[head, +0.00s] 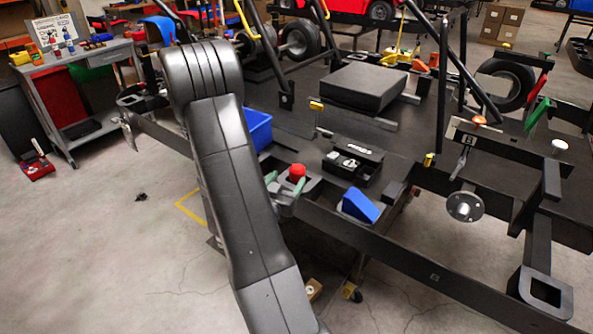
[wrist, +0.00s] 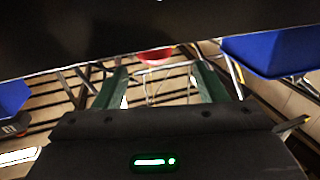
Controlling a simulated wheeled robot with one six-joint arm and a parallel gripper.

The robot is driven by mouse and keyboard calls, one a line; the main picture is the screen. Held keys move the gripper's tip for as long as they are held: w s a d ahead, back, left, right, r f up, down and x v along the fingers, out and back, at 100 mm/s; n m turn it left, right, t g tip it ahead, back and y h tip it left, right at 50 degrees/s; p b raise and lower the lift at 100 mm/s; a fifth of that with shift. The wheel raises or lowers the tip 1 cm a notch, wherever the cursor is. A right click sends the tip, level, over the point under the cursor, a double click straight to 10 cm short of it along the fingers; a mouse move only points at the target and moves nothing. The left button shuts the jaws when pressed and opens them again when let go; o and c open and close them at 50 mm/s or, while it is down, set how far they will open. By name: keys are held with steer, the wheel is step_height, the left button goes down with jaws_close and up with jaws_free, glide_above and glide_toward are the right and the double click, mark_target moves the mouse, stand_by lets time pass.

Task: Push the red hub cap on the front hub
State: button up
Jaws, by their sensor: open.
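The red hub cap (head: 297,170) is a small rounded red piece in a dark holder on the kart stand's near rail. In the wrist view a red rounded piece (wrist: 155,56), seemingly this cap, shows beyond the green fingers and is partly cut off by a dark edge above. My gripper (head: 281,190) is open, with its green fingers close to the cap; the wrist view shows the gap between the fingers (wrist: 160,78) empty. I cannot tell whether a finger touches the cap. The front hub (head: 465,206) is a bare round grey flange with bolt holes, further right.
A blue wedge (head: 360,206) and a black open case (head: 353,164) lie right of the cap. A blue bin (head: 258,128) is behind my arm. The black frame rail (head: 430,272) runs below the hub. Upright bars and a tool cart (head: 85,95) stand further back.

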mark_target(300, 163)
steer(key=x, duration=0.3)
steer(key=shift+d, duration=0.3)
steer(key=shift+w+r+p, duration=0.1)
steer(key=shift+w+p, duration=0.25)
steer(key=shift+w, duration=0.1)
steer(key=p+x, duration=0.1)
steer(key=x, duration=0.3)
steer(key=shift+w+d+r+p, duration=0.15)
steer(key=shift+d+r+p, duration=0.05)
steer(key=shift+d+p, duration=0.15)
steer(key=shift+w+d, duration=0.1)
steer(key=shift+w, duration=0.25)
steer(key=shift+c, duration=0.3)
steer(key=c, duration=0.9)
